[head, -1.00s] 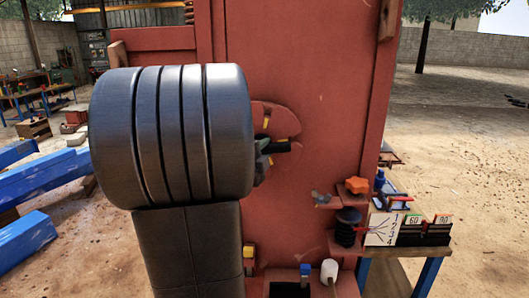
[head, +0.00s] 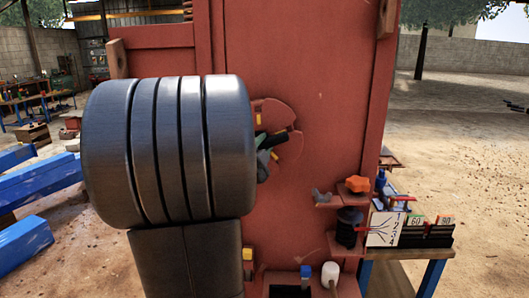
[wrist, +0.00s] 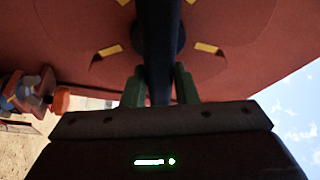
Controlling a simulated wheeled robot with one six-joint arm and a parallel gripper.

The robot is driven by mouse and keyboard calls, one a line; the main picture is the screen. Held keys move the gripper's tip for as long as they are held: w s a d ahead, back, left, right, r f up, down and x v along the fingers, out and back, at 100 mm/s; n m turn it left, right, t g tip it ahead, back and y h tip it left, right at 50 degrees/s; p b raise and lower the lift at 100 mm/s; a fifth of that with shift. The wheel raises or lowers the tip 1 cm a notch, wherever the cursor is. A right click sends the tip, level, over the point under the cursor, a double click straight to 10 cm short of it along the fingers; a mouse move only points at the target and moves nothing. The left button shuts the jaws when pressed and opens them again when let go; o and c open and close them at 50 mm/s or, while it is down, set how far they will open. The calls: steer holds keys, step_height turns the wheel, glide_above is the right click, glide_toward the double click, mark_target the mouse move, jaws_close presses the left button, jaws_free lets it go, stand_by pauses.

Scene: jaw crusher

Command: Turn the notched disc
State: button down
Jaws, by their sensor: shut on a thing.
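The notched disc (head: 285,112) is a flat red disc with yellow marks on the tall red machine wall. In the head view its left side is hidden behind my arm. A dark bar (head: 271,139) crosses the disc's middle. In the wrist view the disc (wrist: 222,25) fills the top, with yellow marks around a dark hub, and the bar (wrist: 158,45) runs toward me. My gripper (wrist: 159,85) has its green fingers on both sides of the bar, shut on it. In the head view my gripper (head: 264,157) is partly hidden by my arm.
An orange knob (head: 357,184) and a black ribbed part (head: 348,226) sit on small red shelves to the lower right. A bench with a numbered card (head: 385,229) and a black rack (head: 427,235) stands beyond. Blue beams (head: 40,183) lie at left. Open ground is at right.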

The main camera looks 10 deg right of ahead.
steer(key=shift+w+a+f+n+t+b, duration=0.15)
steer(key=shift+n+t+b, duration=0.35)
steer(key=shift+n+b, duration=0.55)
steer(key=shift+y, duration=0.3)
steer(key=c, duration=1.3)
jaws_free()
steer(key=shift+a, duration=0.15)
steer(key=shift+o, duration=0.5)
steer(key=shift+w+a, duration=0.1)
steer(key=shift+a, duration=0.1)
steer(key=shift+d, duration=0.15)
steer(key=b+v, duration=0.1)
steer(key=v, duration=1.3)
steer(key=shift+w, duration=0.1)
steer(key=p+x, duration=0.1)
steer(key=x, duration=1.3)
steer(key=shift+d+p, duration=0.15)
steer(key=shift+p, duration=0.15)
steer(key=shift+s, duration=0.2)
